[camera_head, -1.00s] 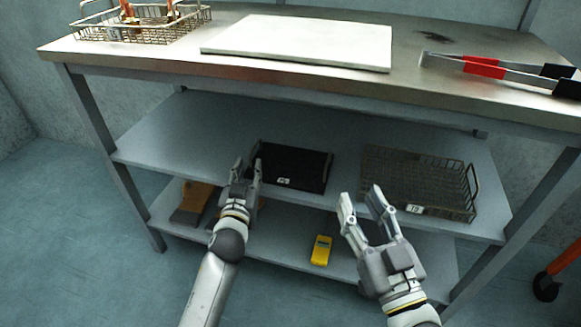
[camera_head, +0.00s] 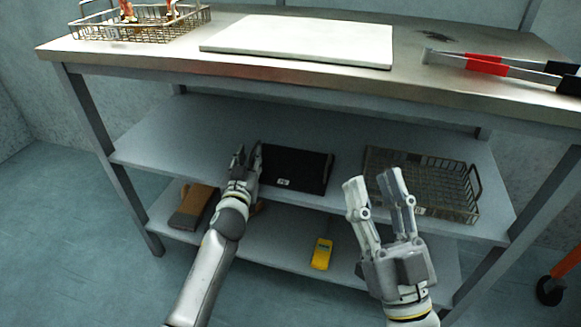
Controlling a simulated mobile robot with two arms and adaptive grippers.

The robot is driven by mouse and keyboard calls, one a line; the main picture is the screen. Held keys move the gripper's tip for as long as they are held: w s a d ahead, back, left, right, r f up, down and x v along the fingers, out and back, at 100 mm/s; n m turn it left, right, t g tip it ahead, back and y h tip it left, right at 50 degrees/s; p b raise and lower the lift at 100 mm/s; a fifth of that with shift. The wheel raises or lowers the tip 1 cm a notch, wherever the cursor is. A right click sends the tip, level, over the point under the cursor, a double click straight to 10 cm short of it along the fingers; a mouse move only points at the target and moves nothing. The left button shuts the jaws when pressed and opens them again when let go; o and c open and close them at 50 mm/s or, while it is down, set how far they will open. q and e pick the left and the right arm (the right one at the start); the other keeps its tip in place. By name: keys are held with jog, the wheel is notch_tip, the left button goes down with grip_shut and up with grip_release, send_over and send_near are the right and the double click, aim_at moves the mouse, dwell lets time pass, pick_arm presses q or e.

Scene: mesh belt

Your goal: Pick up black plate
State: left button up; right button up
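The black plate (camera_head: 297,168) lies flat on the middle shelf of the steel table, with a small white label on its front edge. My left gripper (camera_head: 246,156) is at the plate's left edge, its fingers apart; one finger is right beside that edge and hides part of it. I cannot tell whether it touches the plate. My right gripper (camera_head: 376,188) is open and empty, in front of the shelf and to the right of the plate.
A wire basket (camera_head: 440,180) stands on the same shelf to the right, partly behind my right gripper. The lower shelf holds a yellow device (camera_head: 321,254) and brown gloves (camera_head: 194,207). The tabletop (camera_head: 200,70) overhangs the shelf.

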pick_arm(q)
grip_shut()
jog(key=shift+r, duration=0.2)
dwell(0.3)
